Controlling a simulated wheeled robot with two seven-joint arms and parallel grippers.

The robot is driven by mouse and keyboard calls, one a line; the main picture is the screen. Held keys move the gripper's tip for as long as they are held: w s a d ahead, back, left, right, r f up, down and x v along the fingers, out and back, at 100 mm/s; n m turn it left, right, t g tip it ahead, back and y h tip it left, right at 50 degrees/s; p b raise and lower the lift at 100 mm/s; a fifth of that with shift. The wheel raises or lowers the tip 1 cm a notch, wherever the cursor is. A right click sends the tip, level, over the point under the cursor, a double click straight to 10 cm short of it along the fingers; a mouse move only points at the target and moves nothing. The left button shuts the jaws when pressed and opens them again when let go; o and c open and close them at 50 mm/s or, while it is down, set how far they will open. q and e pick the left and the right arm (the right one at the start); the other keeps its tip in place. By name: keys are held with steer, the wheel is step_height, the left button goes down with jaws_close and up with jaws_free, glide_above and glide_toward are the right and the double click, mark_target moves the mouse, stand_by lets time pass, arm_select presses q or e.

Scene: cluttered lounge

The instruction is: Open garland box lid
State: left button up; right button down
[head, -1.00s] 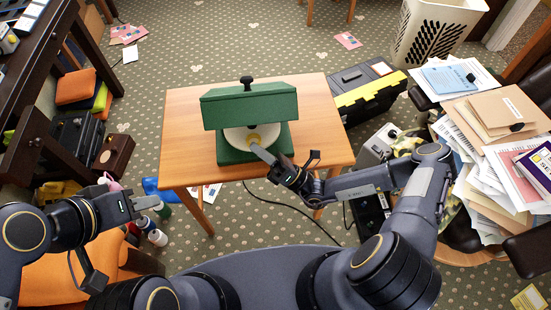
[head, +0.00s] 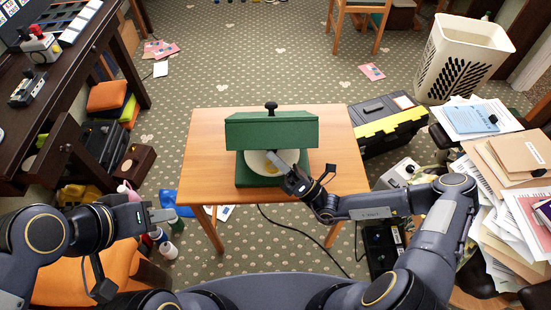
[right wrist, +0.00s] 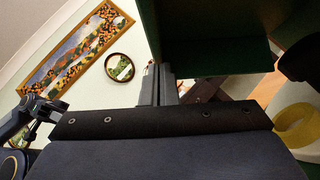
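The green garland box (head: 243,181) sits on the wooden table. Its green lid (head: 270,131), with a black knob on top, is raised and tilted above the base. A white round item with a yellow part (head: 256,164) shows inside; the yellow part is also in the right wrist view (right wrist: 297,126). My right gripper (head: 273,158) reaches over the box's front, its fingertips just below the lid's lower edge. In the right wrist view its fingers (right wrist: 158,86) are together beside the green lid (right wrist: 215,35); contact is unclear. My left gripper (head: 162,215) is away from the box, fingers together and empty.
The table (head: 205,140) has bare room around the box. A black and yellow toolbox (head: 388,125) stands right of it. Stacked papers (head: 500,160) lie at far right. A dark desk (head: 75,60) stands left, and bottles (head: 168,249) stand near my left gripper.

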steer(key=w+r+m+h+p, duration=0.1)
steer(key=r+p, duration=0.2)
steer(key=p, duration=0.1)
steer(key=w+r+m+h+p, duration=0.1)
steer(key=r+m+p, duration=0.1)
steer(key=r+p, duration=0.1)
steer(key=w+r+m+t+h+p, duration=0.1)
steer(key=w+r+m+h+p, duration=0.1)
steer(key=r+p, duration=0.2)
steer(key=shift+p, duration=0.45)
steer(key=w+r, duration=0.2)
steer(key=w+r+p, duration=0.1)
steer(key=w, duration=0.2)
steer(key=w+r+p, duration=0.1)
steer(key=w+r, duration=0.1)
steer(key=w, duration=0.1)
steer(key=shift+r, duration=0.3)
steer(key=shift+w+d+r, duration=0.1)
steer(key=shift+w+r, duration=0.15)
steer(key=shift+w, duration=0.3)
steer(key=shift+w+r, duration=0.2)
steer(key=shift+w, duration=0.3)
